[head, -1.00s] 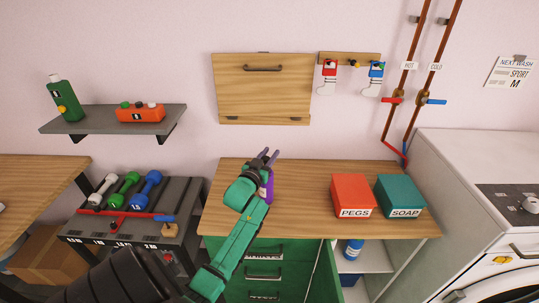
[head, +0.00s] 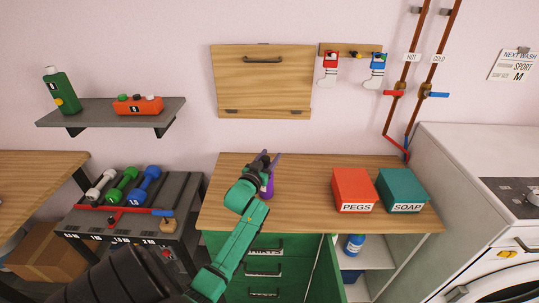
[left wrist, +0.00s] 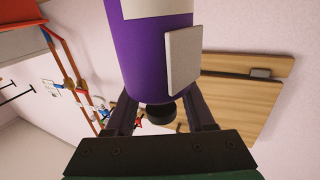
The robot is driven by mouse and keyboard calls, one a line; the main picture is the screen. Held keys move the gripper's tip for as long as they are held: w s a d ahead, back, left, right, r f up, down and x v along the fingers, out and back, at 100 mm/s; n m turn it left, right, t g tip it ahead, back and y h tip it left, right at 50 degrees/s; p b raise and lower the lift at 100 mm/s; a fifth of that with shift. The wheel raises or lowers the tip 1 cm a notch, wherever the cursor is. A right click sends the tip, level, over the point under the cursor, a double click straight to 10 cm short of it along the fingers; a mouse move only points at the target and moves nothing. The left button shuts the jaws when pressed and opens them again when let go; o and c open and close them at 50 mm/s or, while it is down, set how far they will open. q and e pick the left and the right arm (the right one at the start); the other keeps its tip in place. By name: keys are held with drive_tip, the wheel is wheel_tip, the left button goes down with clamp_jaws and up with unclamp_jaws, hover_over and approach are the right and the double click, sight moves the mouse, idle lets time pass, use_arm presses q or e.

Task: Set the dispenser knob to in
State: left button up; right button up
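The washing machine (head: 455,190) stands at the right edge of the head view. A small yellow knob (head: 507,254) sits on its front and a round pale dial (head: 533,198) on its panel. I cannot tell which, if either, is the dispenser knob; no "in" mark is readable. In the left wrist view the purple bottle (left wrist: 150,55), with a pale label, overlaps the spread fingers of my left gripper (left wrist: 160,115). A short black piece shows at its end. My right gripper is not in view.
The wooden counter (head: 310,190) holds a red PEGS box (head: 352,188) and a teal SOAP box (head: 402,188). A green cabinet door (head: 326,275) hangs open below. Pipes with red and blue valve handles run up the wall left of the washer.

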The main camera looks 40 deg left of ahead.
use_arm(q)
drive_tip(key=shift+w+a+r, duration=0.1)
drive_tip(key=shift+r, duration=0.05)
drive_tip(key=b+v, duration=0.2)
drive_tip(key=v, duration=1.2)
drive_tip(key=shift+s, duration=0.3)
